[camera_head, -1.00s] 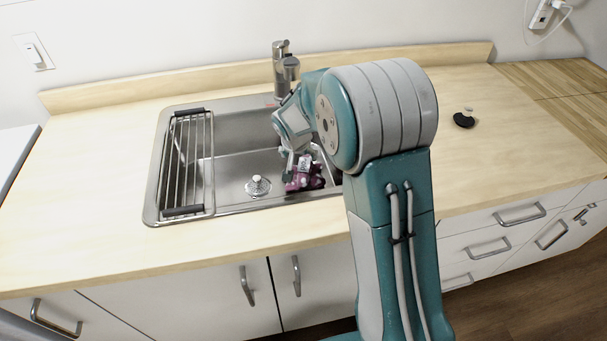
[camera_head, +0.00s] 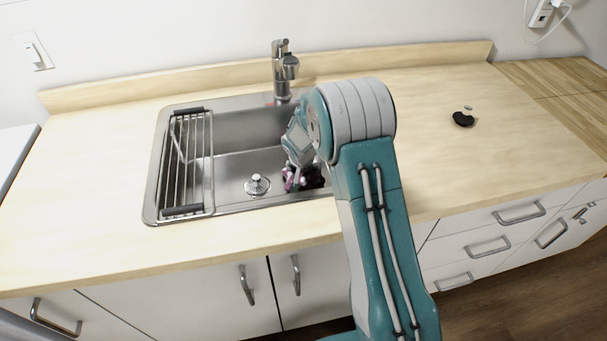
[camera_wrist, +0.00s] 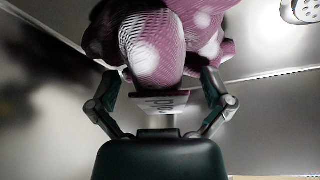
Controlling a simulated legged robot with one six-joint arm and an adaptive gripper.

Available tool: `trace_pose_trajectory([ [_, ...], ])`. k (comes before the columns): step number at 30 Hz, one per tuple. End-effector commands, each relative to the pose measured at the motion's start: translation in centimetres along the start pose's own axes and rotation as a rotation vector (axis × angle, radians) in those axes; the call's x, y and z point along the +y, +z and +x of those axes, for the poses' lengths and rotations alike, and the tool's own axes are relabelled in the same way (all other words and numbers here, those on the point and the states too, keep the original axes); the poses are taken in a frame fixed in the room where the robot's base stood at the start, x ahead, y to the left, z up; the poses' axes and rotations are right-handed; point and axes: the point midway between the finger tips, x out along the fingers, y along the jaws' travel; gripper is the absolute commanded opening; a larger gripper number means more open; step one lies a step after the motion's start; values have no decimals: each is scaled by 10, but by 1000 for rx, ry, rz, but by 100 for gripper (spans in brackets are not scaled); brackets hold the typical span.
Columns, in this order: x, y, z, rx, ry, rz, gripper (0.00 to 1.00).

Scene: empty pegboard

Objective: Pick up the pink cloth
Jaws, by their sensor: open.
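The pink cloth (camera_head: 289,179), with white spots, lies bunched on the floor of the sink (camera_head: 225,205), right of the drain. In the head view, part of it is dark and part is hidden by my gripper (camera_head: 294,172), which is low in the sink over it. In the wrist view, the cloth (camera_wrist: 190,35) fills the top middle. My open gripper (camera_wrist: 160,78) has one finger on each side of the cloth's near part.
A metal drain strainer (camera_head: 257,185) sits left of the cloth. A wire rack (camera_head: 190,160) covers the sink's left side. The faucet (camera_head: 283,75) stands behind the sink. A small black object (camera_head: 463,119) lies on the right counter. The left counter is clear.

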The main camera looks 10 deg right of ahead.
Motion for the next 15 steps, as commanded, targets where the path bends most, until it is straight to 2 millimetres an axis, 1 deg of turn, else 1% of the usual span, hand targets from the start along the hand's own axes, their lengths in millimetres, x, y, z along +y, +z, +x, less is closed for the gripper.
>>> trace_pose_trajectory([
  [2, 0, 0, 0, 0, 0, 0, 100],
  [5, 0, 0, 0, 0, 0, 0, 60],
  [6, 0, 0, 0, 0, 0, 0, 42],
  [8, 0, 0, 0, 0, 0, 0, 15],
  [9, 0, 0, 0, 0, 0, 0, 11],
  [11, 0, 0, 0, -1, 0, 0, 11],
  [12, 0, 0, 0, -1, 0, 0, 3],
  [15, 0, 0, 0, -2, 1, 0, 3],
])
